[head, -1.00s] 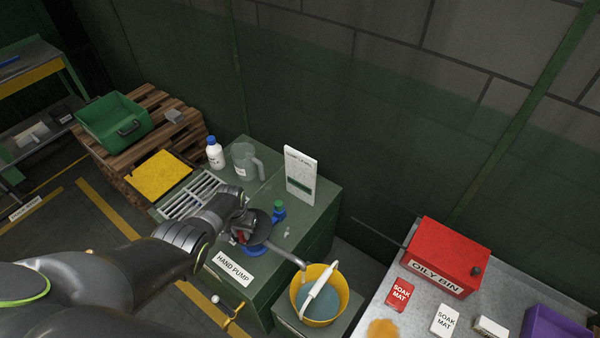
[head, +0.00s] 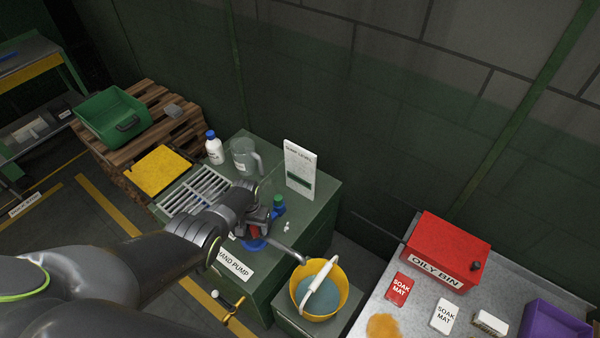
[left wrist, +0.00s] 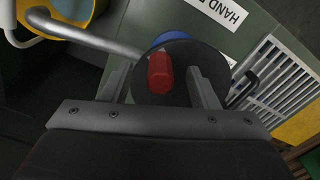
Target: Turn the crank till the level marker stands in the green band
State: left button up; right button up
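The hand pump has a black crank disc (left wrist: 185,92) on a blue base (head: 254,244). A red crank handle (left wrist: 160,72) stands on the disc. My left gripper (head: 270,212) is over the pump in the head view. In the left wrist view its two fingers (left wrist: 162,88) stand apart on either side of the red handle, with gaps visible, so it is open around it. The white level board (head: 300,158) stands behind the pump with a green band (head: 299,180); I cannot make out the marker. My right gripper is not in view.
A grey spout leads to a yellow bucket (head: 337,302) of liquid on the right. A blue-capped bottle (head: 214,149), a clear jug (head: 244,156) and a slotted grate (head: 196,190) share the green cabinet top. A red oily bin (head: 446,248) stands on the right table.

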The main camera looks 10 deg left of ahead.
pick_arm(q)
jog(key=shift+r, duration=0.15)
jog(key=shift+r, duration=1.25)
jog(key=shift+r+p, duration=0.4)
jog(key=shift+r, duration=1.25)
